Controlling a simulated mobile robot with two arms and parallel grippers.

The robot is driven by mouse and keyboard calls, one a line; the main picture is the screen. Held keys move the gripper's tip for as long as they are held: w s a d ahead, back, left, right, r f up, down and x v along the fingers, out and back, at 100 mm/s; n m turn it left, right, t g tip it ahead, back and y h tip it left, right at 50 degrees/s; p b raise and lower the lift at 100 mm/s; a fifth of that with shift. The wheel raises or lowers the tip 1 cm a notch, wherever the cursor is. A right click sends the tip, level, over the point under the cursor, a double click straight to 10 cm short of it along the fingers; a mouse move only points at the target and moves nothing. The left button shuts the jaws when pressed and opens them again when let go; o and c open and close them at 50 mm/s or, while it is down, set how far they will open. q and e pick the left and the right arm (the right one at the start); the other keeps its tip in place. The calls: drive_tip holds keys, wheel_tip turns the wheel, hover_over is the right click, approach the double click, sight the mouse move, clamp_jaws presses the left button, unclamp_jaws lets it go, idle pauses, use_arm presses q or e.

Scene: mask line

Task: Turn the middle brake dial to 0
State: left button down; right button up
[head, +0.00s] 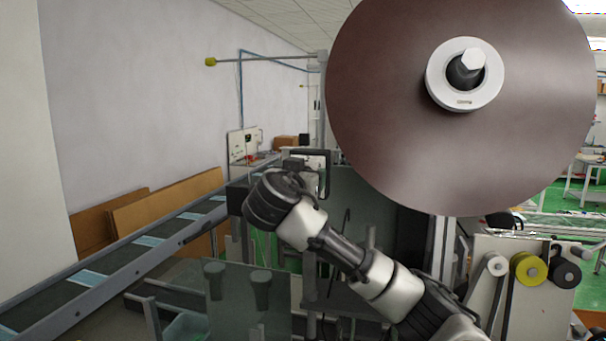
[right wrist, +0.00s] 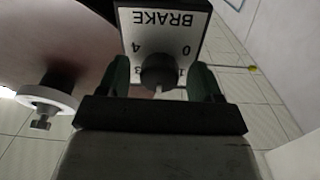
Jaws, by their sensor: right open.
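A brake dial (right wrist: 158,72) shows in the right wrist view as a dark round knob on a white plate (right wrist: 160,22) marked BRAKE, seen upside down. The 4 is at the knob's upper left and the 0 at its upper right; a 3 and a 1 are partly hidden lower down. A pale mark on the knob points down in the picture, between the 3 and the 1. My right gripper (right wrist: 163,82) is open, its dark green fingers on either side of the knob; contact cannot be told. In the head view my right arm reaches up-left; the dial cannot be made out there. My left gripper is not in view.
A large brown roll (head: 385,110) on a white hub hangs above and right of my arm. A conveyor (head: 130,262) runs along the left. Clear panels (head: 235,300) stand in front. Yellow and black rollers (head: 527,268) are at the lower right.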

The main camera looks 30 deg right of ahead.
drive_tip(key=c, duration=0.9)
drive_tip(key=shift+f+n+t, duration=0.1)
drive_tip(key=shift+n+t, duration=0.1)
drive_tip(key=shift+n, duration=5.9)
drive_tip(key=shift+f+n+t, duration=0.1)
drive_tip(key=shift+n+t, duration=0.1)
drive_tip(key=shift+n, duration=5.9)
drive_tip(key=o, duration=0.9)
drive_tip(key=shift+a, duration=0.1)
